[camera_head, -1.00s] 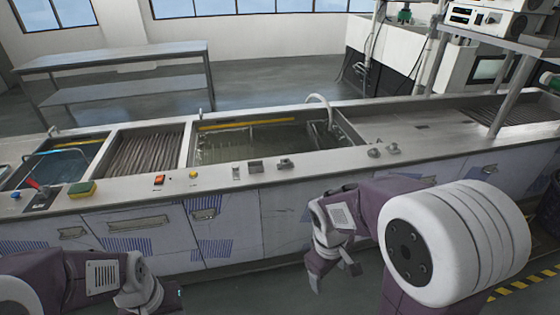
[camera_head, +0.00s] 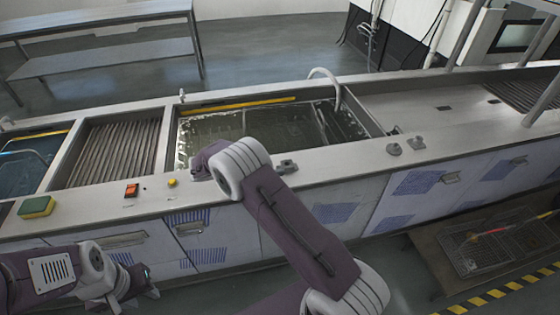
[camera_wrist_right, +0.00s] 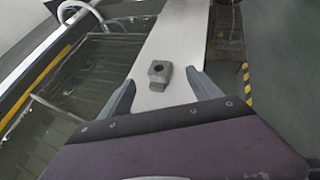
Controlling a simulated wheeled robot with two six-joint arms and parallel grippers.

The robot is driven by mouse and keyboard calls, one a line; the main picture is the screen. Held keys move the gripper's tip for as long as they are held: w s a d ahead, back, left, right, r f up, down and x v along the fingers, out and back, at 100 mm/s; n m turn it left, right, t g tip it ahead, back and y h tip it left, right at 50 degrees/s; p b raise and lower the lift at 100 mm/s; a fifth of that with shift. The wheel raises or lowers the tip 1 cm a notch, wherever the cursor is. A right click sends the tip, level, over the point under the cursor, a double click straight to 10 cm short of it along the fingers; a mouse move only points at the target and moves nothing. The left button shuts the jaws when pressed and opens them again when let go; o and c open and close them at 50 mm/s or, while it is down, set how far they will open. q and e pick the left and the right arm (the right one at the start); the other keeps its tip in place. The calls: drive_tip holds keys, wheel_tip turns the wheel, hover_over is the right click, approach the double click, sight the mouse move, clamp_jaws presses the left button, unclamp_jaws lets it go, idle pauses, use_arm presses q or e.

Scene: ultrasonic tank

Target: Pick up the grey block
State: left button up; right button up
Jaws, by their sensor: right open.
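A grey block (camera_wrist_right: 159,73) with a round hole in its top lies on the pale counter strip beside the tank in the right wrist view. My right gripper (camera_wrist_right: 163,94) is open, one finger to each side of the block in that picture; neither finger touches it. In the head view a small grey block (camera_head: 285,167) on the front counter ledge, just right of my right wrist, looks like the same one. The right fingertips are hidden there. My left gripper (camera_head: 137,288) is low at the left, in front of the cabinets; its jaw opening is unclear.
More small grey pieces (camera_head: 394,149) lie farther right on the counter (camera_head: 450,125). A water-filled tank (camera_head: 270,128) with a faucet (camera_head: 326,78) lies behind the ledge. A red switch (camera_head: 131,190), a yellow button (camera_head: 172,182) and a sponge (camera_head: 37,207) are to the left.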

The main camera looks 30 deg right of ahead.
sight(286, 165)
drive_tip(key=shift+s+a+r, duration=0.25)
drive_tip(key=shift+s, duration=0.2)
drive_tip(key=shift+d+f, duration=0.1)
drive_tip(key=shift+d, duration=0.15)
drive_tip(key=x, duration=0.2)
drive_tip(key=w+x, duration=0.1)
drive_tip(key=x, duration=0.1)
drive_tip(key=shift+f, duration=0.25)
drive_tip(key=shift+s+d+p, duration=0.1)
drive_tip(key=shift+s+p, duration=0.1)
drive_tip(key=shift+p, duration=0.1)
drive_tip(key=x, duration=0.5)
drive_tip(key=shift+w+f+p, duration=0.2)
drive_tip(key=shift+p, duration=0.1)
drive_tip(key=shift+s+a+r, duration=0.1)
drive_tip(key=shift+a, duration=0.1)
drive_tip(key=shift+c, duration=0.8)
clamp_jaws()
